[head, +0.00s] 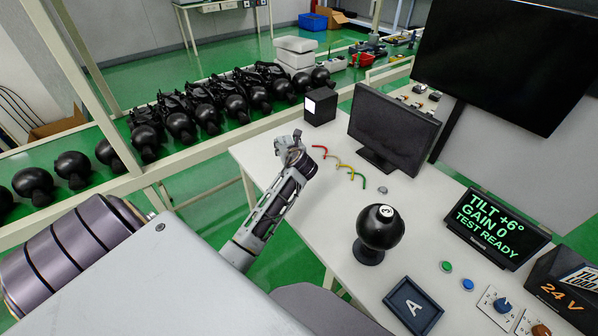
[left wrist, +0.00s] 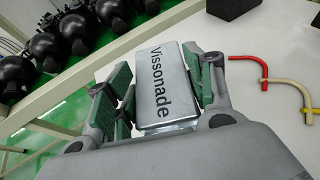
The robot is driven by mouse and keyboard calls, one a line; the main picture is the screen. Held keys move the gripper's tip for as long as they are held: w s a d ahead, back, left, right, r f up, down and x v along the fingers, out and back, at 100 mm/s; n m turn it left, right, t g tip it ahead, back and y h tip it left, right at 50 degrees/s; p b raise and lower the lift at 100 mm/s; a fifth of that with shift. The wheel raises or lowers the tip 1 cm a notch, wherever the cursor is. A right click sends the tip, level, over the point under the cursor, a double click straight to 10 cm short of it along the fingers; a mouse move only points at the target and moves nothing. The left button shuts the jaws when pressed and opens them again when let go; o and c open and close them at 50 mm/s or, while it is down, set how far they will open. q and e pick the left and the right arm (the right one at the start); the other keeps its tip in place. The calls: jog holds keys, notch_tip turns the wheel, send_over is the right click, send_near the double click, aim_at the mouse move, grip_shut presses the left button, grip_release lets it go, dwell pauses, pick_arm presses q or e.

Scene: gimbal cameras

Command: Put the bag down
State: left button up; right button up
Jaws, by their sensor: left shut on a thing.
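My left gripper (head: 291,150) is over the near left edge of the white table in the head view. In the left wrist view, its green-padded fingers (left wrist: 163,88) are closed on both sides of a grey bag (left wrist: 156,85) with the dark word "Vissonade" on it. The bag looks like a flat, stiff pack; its lower end is hidden by the gripper body. In the head view I cannot make out the bag clearly. Whether it touches the table cannot be told. My right gripper is not in view.
The white table (head: 262,150) holds a black cube (head: 320,106), coloured hooks (head: 340,162), a monitor (head: 393,127), a black ball on a stand (head: 380,229) and a tray marked A (head: 413,305). Several black spheres (head: 180,127) line a rack at left.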

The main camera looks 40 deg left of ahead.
pick_arm(q)
notch_tip(320, 180, down, 5)
jog(key=shift+r+b, duration=0.2)
jog(key=shift+b, duration=0.1)
jog(key=shift+f, duration=0.55)
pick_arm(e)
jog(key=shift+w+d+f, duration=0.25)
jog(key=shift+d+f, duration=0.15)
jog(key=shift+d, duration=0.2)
pick_arm(q)
jog(key=shift+f+b, duration=0.4)
jog(key=shift+f, duration=1.5)
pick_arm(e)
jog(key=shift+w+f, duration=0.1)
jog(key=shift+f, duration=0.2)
pick_arm(q)
jog(key=shift+f, duration=0.1)
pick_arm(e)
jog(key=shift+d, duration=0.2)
